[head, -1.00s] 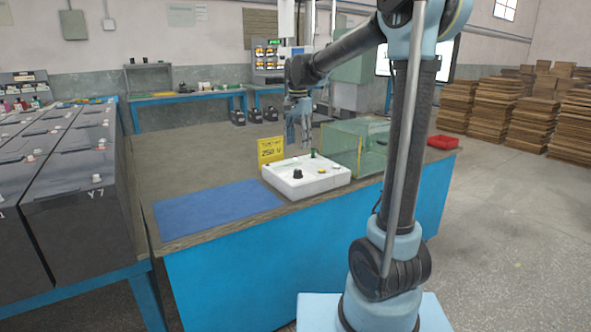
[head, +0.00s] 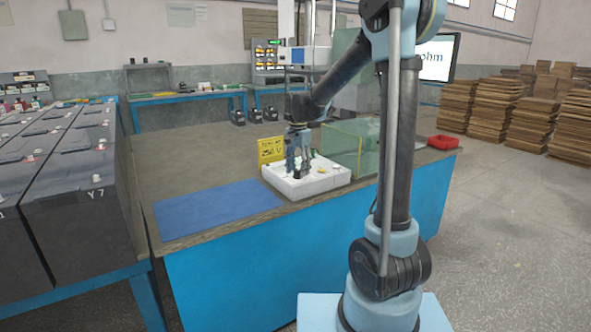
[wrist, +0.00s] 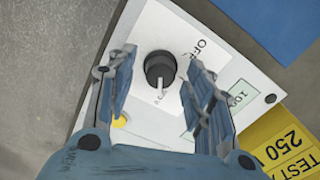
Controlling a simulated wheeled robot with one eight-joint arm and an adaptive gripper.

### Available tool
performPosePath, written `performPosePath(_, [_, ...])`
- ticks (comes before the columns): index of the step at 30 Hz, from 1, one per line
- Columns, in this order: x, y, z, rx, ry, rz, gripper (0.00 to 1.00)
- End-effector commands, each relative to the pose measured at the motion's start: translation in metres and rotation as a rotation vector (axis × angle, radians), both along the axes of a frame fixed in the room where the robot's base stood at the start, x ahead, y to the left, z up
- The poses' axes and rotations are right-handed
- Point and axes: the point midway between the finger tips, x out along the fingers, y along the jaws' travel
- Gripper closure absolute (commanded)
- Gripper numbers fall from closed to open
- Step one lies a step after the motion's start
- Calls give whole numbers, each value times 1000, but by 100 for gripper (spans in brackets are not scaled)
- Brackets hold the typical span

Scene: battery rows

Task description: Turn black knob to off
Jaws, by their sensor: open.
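The black knob (wrist: 159,69) sits on the white box (head: 330,183) on the blue-sided bench. In the wrist view its pale pointer line points down the picture, away from the printed word OFF (wrist: 203,47), which is at upper right. My gripper (wrist: 159,72) is open, with one finger on each side of the knob and visible gaps between. In the head view my gripper (head: 299,168) is over the box and mostly hides the knob. I cannot tell its exact height above the panel.
A yellow sign (head: 270,150) reading 250 V stands behind the box. A green clear-walled case (head: 352,143) is to its right, and a blue mat (head: 218,211) lies to its left. A red tray (head: 443,142) is at the bench's right end. Large batteries (head: 75,190) stand at far left.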

Motion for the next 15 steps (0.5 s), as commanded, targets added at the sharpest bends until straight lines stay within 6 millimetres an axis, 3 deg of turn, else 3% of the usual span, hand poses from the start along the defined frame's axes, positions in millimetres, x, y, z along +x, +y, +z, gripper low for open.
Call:
performPosePath(4, [0, 0, 0, 0, 0, 0, 52])
performPosePath(10, [0, 0, 0, 0, 0, -1, 97])
performPosePath(12, [0, 0, 0, 0, 0, -1, 97])
performPosePath(13, [0, 14, 0, 1, 1, 3, 97])
performPosePath(15, [0, 6, 0, 3, 0, 0, 94])
